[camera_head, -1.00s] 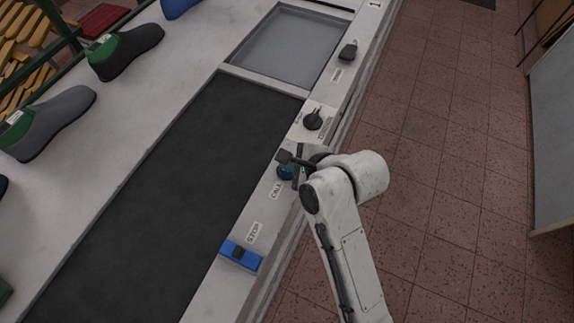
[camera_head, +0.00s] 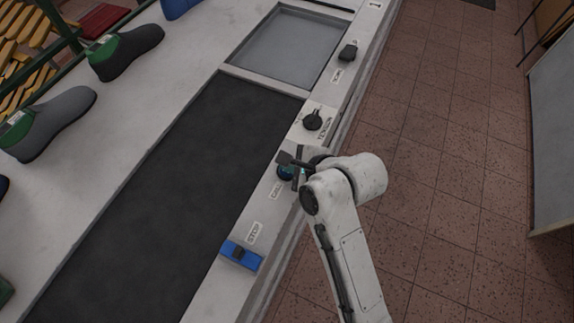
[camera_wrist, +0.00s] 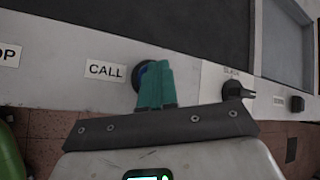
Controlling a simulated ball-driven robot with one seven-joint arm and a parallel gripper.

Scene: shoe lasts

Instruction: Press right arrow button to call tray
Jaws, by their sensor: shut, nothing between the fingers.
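The round CALL button (camera_head: 284,173) is on the light rail beside the dark belt, largely hidden by my gripper (camera_head: 297,171). In the wrist view, the CALL label (camera_wrist: 105,70) lies left of the button's dark rim (camera_wrist: 138,76). The teal fingers of my gripper (camera_wrist: 155,84) are shut together with nothing between them. Their tips overlap the button and cover most of its face. I cannot tell whether they touch it or whether it is pressed in. No arrow mark is visible on the button.
A blue STOP switch (camera_head: 241,255) is nearer on the rail. A black tension knob (camera_head: 313,120) and another dark knob (camera_head: 348,52) stand farther along. A grey tray (camera_head: 290,45) lies beyond the belt (camera_head: 150,200). Shoe lasts (camera_head: 125,50) stand at left.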

